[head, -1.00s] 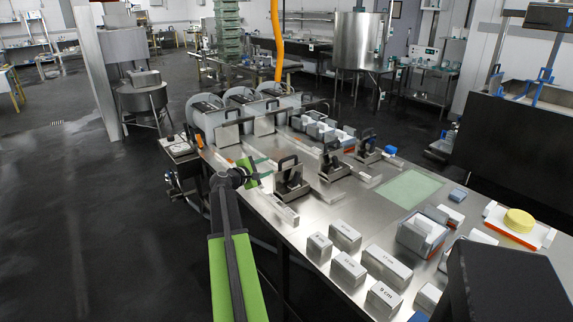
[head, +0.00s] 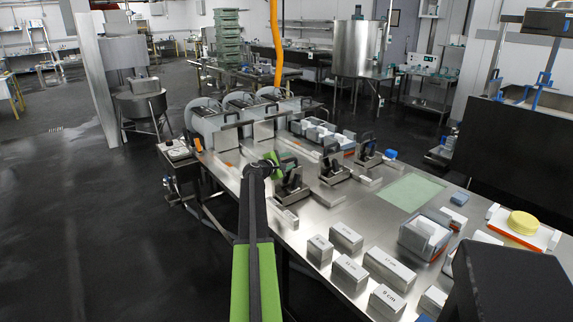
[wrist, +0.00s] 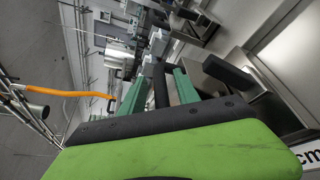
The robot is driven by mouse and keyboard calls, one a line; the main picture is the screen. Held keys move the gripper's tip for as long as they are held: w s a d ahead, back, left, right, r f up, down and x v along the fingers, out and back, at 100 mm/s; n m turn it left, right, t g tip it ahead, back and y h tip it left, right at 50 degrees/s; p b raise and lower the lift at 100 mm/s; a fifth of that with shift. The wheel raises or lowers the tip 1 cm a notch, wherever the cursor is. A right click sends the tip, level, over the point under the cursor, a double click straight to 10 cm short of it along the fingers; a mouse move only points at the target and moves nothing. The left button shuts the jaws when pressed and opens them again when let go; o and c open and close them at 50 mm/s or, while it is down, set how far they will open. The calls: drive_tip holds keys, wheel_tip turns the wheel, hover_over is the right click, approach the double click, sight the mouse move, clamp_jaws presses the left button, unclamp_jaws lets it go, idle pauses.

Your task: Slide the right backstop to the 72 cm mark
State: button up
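Three steel backstops with black handles stand in a row on the steel table: the nearest (head: 291,187), the middle (head: 333,168) and the rightmost in the picture (head: 367,155). My gripper (head: 271,158) is just left of the nearest backstop's handle, above the table. In the wrist view its two green fingers (wrist: 158,92) are apart, with a dark bar between them. I cannot tell whether they touch that bar. A black handle on steel (wrist: 229,73) lies right of the fingers. The 72 cm mark is not readable in either view.
Several labelled steel blocks, including one block (head: 345,238), stand on the near table. A green mat (head: 410,192) lies to the right, near a grey crate (head: 422,236). Round-backed machines (head: 207,125) line the table's far left end.

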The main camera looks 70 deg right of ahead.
clamp_jaws()
idle(1.4)
